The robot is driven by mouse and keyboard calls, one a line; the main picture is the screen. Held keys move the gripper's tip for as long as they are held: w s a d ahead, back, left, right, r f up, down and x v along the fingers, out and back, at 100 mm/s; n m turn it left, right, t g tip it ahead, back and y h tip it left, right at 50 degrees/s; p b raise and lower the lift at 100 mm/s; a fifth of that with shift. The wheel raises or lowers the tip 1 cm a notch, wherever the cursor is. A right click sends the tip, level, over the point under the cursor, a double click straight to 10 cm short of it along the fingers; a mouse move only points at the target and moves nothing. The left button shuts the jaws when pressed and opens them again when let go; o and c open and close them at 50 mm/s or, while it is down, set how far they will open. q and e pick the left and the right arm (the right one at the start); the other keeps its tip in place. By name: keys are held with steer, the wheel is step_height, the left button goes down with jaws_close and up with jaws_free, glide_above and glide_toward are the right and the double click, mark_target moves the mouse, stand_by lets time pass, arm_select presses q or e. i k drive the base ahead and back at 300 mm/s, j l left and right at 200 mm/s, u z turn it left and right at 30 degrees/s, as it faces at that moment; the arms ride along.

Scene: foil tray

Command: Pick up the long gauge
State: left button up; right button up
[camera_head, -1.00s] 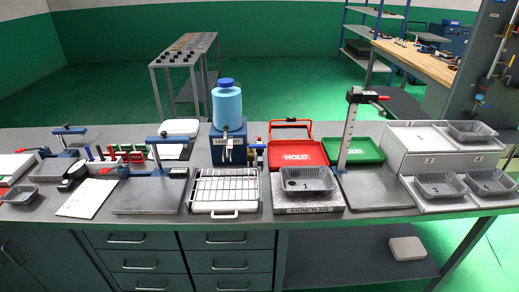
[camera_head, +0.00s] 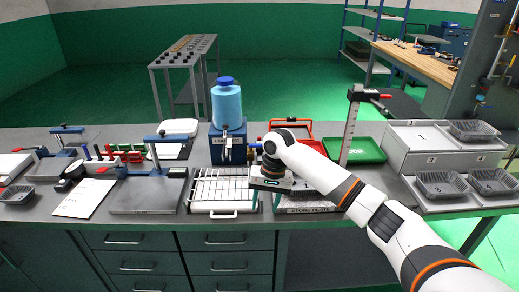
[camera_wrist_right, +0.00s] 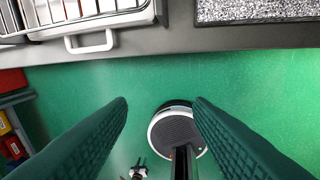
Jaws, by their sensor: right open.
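The tall upright gauge (camera_head: 349,132) stands on the counter right of centre in the head view. It has a pale graduated column and a black head with a red tip. Its base is hidden behind my right arm. My right gripper (camera_head: 265,203) is left of the gauge, near the counter's front edge, with its fingers pointing down. My left gripper is not in view.
A wire rack on a white tray (camera_head: 223,210) lies left of my right gripper. The granite plate (camera_head: 305,206) is partly covered by my arm. A green tray (camera_head: 367,150) lies behind the gauge; a grey box (camera_head: 425,160) and foil trays (camera_head: 442,183) are to the right.

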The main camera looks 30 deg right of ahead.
mark_target(260, 151)
steer(key=i+l, duration=0.5)
steer(key=i, duration=0.15)
steer(key=i+l, duration=0.55)
steer(key=i, duration=0.1)
